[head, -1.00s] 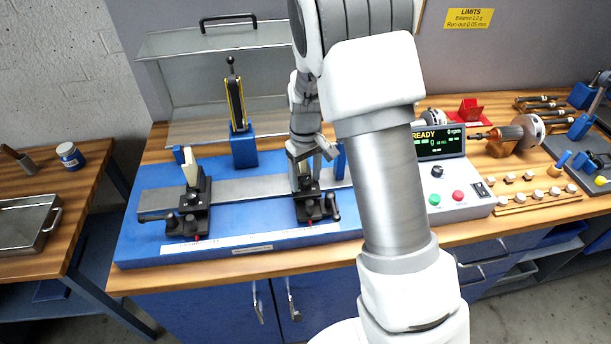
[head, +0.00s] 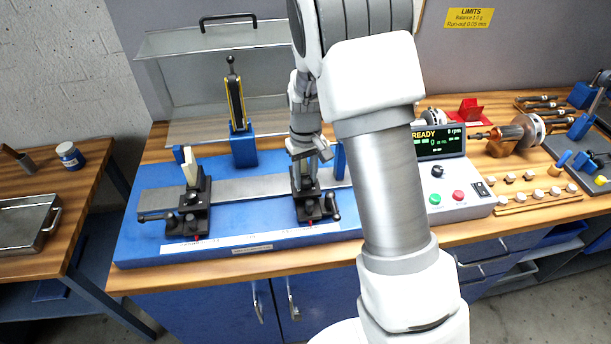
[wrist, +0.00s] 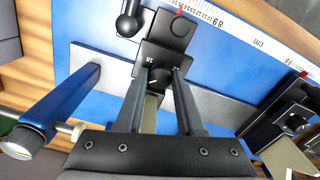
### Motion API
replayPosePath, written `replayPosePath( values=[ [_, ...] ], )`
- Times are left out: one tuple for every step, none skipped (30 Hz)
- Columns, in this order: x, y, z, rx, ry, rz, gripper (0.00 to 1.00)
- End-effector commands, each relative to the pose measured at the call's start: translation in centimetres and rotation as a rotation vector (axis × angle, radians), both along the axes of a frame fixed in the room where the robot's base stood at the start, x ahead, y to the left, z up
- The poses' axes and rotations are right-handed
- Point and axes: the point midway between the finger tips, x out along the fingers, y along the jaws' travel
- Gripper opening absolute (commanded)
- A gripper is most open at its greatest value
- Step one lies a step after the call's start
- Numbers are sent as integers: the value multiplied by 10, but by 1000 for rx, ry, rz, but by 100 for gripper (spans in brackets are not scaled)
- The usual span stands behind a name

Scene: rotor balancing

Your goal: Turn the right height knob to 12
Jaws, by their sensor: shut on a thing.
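The right support stand (head: 309,207) is a black block on the grey rail of the blue base. Its height knob (wrist: 158,76) is small, dark and round, and sits between the fingertips in the wrist view. Small white numbers stand around it, too small to read surely. My gripper (wrist: 164,73) points down over this stand and is shut on the knob; in the head view its fingertips (head: 304,184) are hard to make out. The left support stand (head: 188,212) is a similar block with a pale upright plate.
A white scale (head: 250,240) runs along the base's front edge. A blue post (wrist: 55,105) stands near my gripper in the wrist view. A blue holder with a black-and-yellow lever (head: 240,130) is behind the rail. The control box (head: 460,195) stands right of the base.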

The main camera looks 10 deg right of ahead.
Motion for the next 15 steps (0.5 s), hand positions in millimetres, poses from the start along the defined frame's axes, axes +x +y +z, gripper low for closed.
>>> replayPosePath(
  values=[
    [0,0,0,0,-1,-35,0],
    [0,0,0,0,-1,-60,0],
    [0,0,0,0,-1,-95,0],
    [0,0,0,0,0,-122,0],
    [0,0,0,0,0,-149,0],
    [0,0,0,0,0,-187,0],
    [0,0,0,0,0,-215,0],
    [0,0,0,0,0,-244,0],
    [0,0,1,0,0,-282,0],
    [0,0,1,0,0,-311,0],
    [0,0,1,0,0,-339,0],
    [0,0,1,0,0,-376,0],
    [0,0,1,-1,0,-404,0],
    [0,0,1,0,0,-432,0],
    [0,0,1,0,0,-467,0]
  ],
)
